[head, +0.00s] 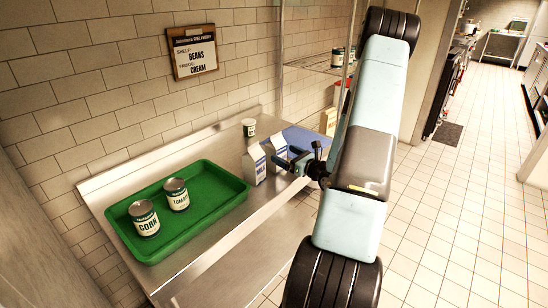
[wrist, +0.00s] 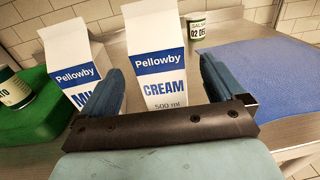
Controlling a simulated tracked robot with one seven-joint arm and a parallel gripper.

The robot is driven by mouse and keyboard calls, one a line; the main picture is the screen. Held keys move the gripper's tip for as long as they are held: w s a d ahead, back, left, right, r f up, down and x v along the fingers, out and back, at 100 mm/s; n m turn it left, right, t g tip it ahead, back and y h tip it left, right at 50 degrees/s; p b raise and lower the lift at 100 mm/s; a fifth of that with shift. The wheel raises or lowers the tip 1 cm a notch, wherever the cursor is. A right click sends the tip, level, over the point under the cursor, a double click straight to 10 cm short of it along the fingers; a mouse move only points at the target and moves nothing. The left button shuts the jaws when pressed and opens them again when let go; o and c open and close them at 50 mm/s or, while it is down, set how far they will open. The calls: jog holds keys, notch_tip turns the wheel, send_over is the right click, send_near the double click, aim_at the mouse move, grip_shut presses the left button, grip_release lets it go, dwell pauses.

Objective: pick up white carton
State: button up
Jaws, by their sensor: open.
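Two white cartons with blue bands stand upright side by side on the steel table. The cream carton (wrist: 160,62) is centred in the wrist view and is the right one in the head view (head: 276,149). The milk carton (wrist: 72,58) stands to its left; it also shows in the head view (head: 254,166). My gripper (wrist: 160,78) is open and empty, its blue fingers either side of the cream carton's front in the wrist view. The left finger overlaps the milk carton's label. I cannot tell how far the fingertips reach past the cream carton's face. In the head view my gripper (head: 291,160) is just right of the cartons.
A green tray (head: 205,224) with a corn can (head: 144,219) and a tomato can (head: 176,194) lies left of the cartons. A small dated tub (head: 249,127) stands behind. A blue mat (head: 305,139) lies to the right. A wall sign (head: 194,51) lists beans and cream.

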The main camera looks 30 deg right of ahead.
aim_at(282, 151)
jog(key=shift+r+x, duration=0.1)
jog(key=shift+x, duration=1.25)
jog(key=shift+r+x, duration=0.15)
jog(key=shift+x, duration=1.2)
jog(key=shift+c, duration=0.4)
jog(key=shift+a, duration=0.1)
jog(key=c, duration=1.4)
jog(key=shift+r, duration=0.1)
